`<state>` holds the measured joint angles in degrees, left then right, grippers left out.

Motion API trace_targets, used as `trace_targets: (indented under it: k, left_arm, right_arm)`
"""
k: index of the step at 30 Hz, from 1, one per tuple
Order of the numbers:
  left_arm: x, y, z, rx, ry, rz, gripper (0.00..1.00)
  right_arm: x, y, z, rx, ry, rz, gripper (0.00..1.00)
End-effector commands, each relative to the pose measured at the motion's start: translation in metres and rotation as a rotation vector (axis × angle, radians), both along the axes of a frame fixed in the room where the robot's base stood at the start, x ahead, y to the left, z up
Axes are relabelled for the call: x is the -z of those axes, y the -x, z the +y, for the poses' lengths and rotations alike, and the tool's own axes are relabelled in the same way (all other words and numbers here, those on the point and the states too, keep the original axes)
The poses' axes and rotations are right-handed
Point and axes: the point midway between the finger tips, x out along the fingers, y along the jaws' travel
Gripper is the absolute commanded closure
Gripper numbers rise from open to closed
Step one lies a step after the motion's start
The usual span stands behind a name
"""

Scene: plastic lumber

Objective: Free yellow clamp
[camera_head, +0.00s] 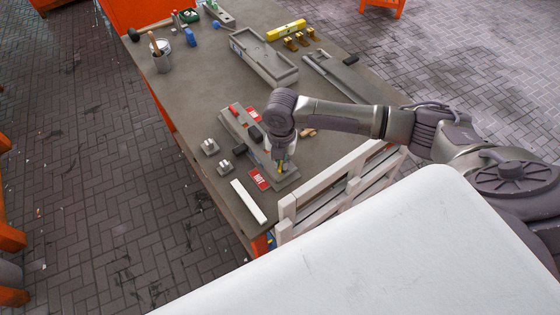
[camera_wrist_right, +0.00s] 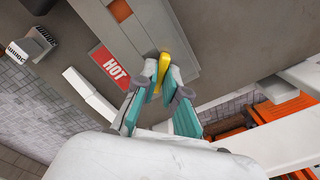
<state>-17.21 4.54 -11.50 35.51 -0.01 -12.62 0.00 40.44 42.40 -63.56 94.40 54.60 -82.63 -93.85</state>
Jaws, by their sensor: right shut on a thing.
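The yellow clamp (camera_wrist_right: 163,66) shows in the right wrist view as a slim yellow piece between my fingertips, at the end of a grey fixture. My right gripper (camera_wrist_right: 160,88) is shut on it, with teal-sided fingers on either side. In the head view, my right gripper (camera_head: 282,166) points down at the near end of the grey fixture (camera_head: 288,181), and only a bit of yellow shows there. The hand hides most of the clamp. I cannot tell whether the clamp still touches the fixture. My left gripper is not in view.
A red HOT label (camera_head: 259,179) and a white bar (camera_head: 248,201) lie beside the fixture. A white slatted rack (camera_head: 335,187) stands close on the right. Small grey blocks (camera_head: 210,147) lie left. A long grey tray (camera_head: 263,58) and a yellow level (camera_head: 286,30) lie farther back.

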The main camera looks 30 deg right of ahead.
Motion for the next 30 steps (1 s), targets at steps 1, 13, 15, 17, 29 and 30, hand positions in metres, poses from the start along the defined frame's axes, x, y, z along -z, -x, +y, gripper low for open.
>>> trace_targets:
  k: [1,13,15,17,29,30]
  left_arm:
    - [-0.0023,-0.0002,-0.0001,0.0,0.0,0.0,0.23]
    - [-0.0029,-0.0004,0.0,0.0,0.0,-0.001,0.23]
    - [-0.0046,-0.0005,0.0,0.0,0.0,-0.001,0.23]
    - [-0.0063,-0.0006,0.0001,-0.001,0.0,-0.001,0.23]
    - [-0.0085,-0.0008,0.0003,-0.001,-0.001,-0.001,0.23]
    - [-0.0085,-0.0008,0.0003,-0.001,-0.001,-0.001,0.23]
  right_arm:
    - [-0.0004,0.0009,-0.0003,-0.05,0.0,0.003,1.0]
    - [0.0009,0.0012,-0.0003,-0.136,0.001,0.004,1.0]
    - [0.0,0.001,-0.0004,-0.189,0.001,0.003,1.0]
    - [-0.0003,0.0009,-0.0006,-0.267,0.002,0.004,1.0]
    - [0.0014,0.0015,-0.0005,-0.543,0.0,0.005,1.0]
    - [0.0014,0.0015,-0.0005,-0.543,0.0,0.005,1.0]
